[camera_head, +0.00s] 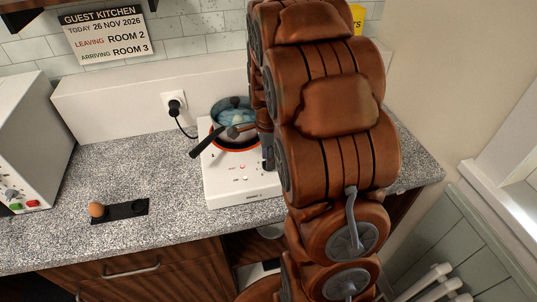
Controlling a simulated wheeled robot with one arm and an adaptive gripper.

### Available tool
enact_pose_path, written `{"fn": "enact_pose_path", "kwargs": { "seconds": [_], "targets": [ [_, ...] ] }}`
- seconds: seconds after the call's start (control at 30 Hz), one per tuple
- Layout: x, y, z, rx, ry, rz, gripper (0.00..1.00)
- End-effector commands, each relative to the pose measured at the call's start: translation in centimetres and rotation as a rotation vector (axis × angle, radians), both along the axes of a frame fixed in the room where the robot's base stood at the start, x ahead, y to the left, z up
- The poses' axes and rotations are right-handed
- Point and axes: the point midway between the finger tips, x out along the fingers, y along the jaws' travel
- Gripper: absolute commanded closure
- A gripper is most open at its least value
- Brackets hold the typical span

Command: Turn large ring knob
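A white hot plate (218,186) stands on the speckled counter, with an orange-red ring around its round cooking area and small red marks on its front part. A pot (229,106) with bluish contents and a dark handle pointing front-left sits on it. I cannot make out a ring knob on the hot plate; my arm covers its right side. My brown arm stands in front of the hot plate. My gripper is mostly hidden behind the arm; a narrow grey part (268,152) shows beside the pot. Whether it is open or touching anything cannot be told.
A white appliance (32,135) with a grey knob and red and green buttons stands at the left. An egg (96,210) sits on a black holder (126,211). A plug and cord (176,108) are at the wall. The counter between is clear.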

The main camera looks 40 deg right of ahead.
Motion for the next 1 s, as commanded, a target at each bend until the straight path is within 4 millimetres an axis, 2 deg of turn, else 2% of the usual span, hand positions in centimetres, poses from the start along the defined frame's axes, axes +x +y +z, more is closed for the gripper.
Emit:
{"fn": "enact_pose_path", "kwargs": {
  "seconds": [0.37, 0.7, 1.0],
  "targets": [
    [0.04, -0.01, -0.33, -0.001, -0.002, 0.000, 0.65],
    [0.03, 0.00, -0.32, -0.001, -0.002, 0.000, 1.00],
    [0.04, -0.02, -0.32, -0.001, -0.002, 0.001, 1.00]
  ]
}}
